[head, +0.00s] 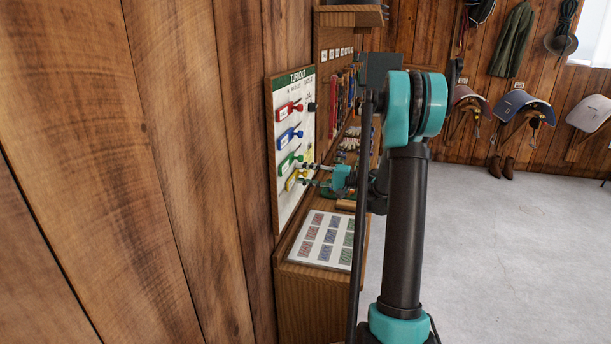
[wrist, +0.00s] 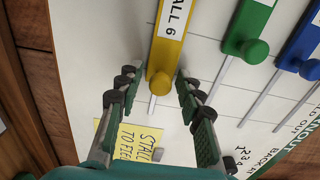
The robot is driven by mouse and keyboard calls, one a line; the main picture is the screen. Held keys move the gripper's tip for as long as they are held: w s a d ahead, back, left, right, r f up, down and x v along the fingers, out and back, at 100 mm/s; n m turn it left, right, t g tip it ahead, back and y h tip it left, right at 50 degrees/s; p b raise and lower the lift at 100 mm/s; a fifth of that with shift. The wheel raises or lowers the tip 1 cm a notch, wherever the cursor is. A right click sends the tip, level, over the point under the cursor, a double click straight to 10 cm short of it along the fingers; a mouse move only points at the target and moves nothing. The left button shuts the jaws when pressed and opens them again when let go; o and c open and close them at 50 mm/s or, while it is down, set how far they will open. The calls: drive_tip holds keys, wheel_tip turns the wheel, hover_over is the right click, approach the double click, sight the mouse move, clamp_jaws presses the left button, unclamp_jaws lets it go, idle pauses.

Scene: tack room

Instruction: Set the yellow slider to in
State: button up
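The yellow slider (wrist: 172,42), labelled "STALL 6", runs from the top edge down to a round yellow knob (wrist: 159,83) in the wrist view. In the head view it is a small yellow piece (head: 292,180) low on the white turnout board (head: 285,218), partly hidden by my gripper. My gripper (wrist: 156,76) is open, with one dark finger on each side of the knob end. A gap shows between each finger and the slider; it holds nothing. My gripper (head: 312,174) also shows at the board in the head view. The slider's full track is not readable.
Green (wrist: 248,30) and blue (wrist: 303,48) sliders sit right of the yellow one. A red slider (head: 289,110) is higher on the board. A yellow note (wrist: 138,143) lies by my left finger. A bench with a printed sheet (head: 325,240) stands below.

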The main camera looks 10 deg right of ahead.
sight(293, 181)
clamp_jaws()
drive_tip(key=s, duration=0.1)
drive_tip(key=s+a, duration=0.1)
drive_tip(key=s, duration=0.1)
drive_tip(key=s+a, duration=0.1)
drive_tip(key=s, duration=0.1)
drive_tip(key=shift+s+a, duration=0.15)
drive_tip(key=shift+s, duration=0.1)
drive_tip(key=shift+o, duration=1)
unclamp_jaws()
drive_tip(key=shift+s, duration=0.1)
